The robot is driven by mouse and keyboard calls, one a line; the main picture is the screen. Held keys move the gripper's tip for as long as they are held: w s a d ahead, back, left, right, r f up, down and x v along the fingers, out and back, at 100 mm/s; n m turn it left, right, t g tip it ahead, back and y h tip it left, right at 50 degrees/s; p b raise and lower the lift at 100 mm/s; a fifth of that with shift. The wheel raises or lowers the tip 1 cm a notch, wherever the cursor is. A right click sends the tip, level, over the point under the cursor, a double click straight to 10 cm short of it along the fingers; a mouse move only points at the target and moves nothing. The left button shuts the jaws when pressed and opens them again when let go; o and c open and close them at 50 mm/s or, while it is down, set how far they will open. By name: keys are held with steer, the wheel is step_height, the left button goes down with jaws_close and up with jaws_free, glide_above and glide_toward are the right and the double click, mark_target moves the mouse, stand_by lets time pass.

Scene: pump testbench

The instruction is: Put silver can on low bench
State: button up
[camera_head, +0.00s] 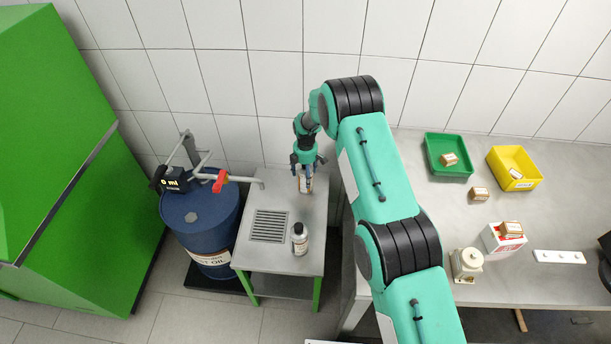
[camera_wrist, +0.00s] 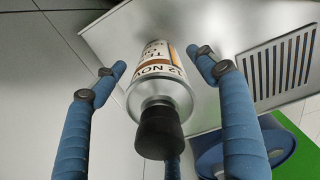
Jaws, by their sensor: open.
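The silver can (camera_wrist: 160,92), with a black cap and a white and orange label, is between the two blue fingers of my gripper (camera_wrist: 158,62) in the wrist view. My gripper is open, with a gap visible beside the can on both sides. In the head view my gripper (camera_head: 306,171) is over the back of the low bench (camera_head: 285,205), and the can (camera_head: 305,185) shows partly below it. The can appears to stand on the grey bench top. Its upper part is hidden by the gripper in the head view.
A bottle with a black cap (camera_head: 299,240) stands at the bench's front right, beside a grille (camera_head: 269,226). A blue oil drum (camera_head: 205,225) with a spout and red handle (camera_head: 220,181) is on the left. The higher workbench (camera_head: 420,210) on the right holds a green tray (camera_head: 433,166) and yellow tray (camera_head: 526,181).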

mark_target(304, 166)
steer(key=shift+r+p, duration=0.45)
steer(key=shift+r, duration=2.6)
steer(key=shift+a, duration=0.25)
